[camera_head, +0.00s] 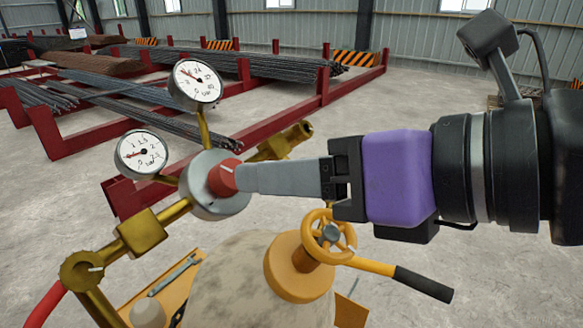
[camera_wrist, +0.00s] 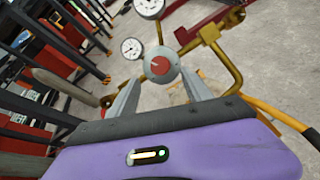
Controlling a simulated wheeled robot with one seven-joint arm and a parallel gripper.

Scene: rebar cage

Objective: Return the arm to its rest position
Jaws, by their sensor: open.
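My gripper (camera_head: 240,178) has a purple body and long grey fingers that reach left in the head view. Its fingertips are at the red knob (camera_head: 222,178) on the front of a round grey regulator (camera_head: 212,200). In the wrist view the two fingers (camera_wrist: 158,90) stand apart, with the red knob (camera_wrist: 160,66) showing between and just beyond their tips. The fingers are open and hold nothing; whether a fingertip touches the knob I cannot tell. My arm is stretched out from the right side of the head view.
Two gauges (camera_head: 195,83) (camera_head: 142,153) rise from the brass fittings. Below stand a pale cylinder (camera_head: 235,285), a yellow handwheel (camera_head: 328,237) and a black-gripped handle (camera_head: 422,284). Red racks with rebar (camera_head: 240,62) lie behind. Concrete floor (camera_head: 430,105) is clear at the back right.

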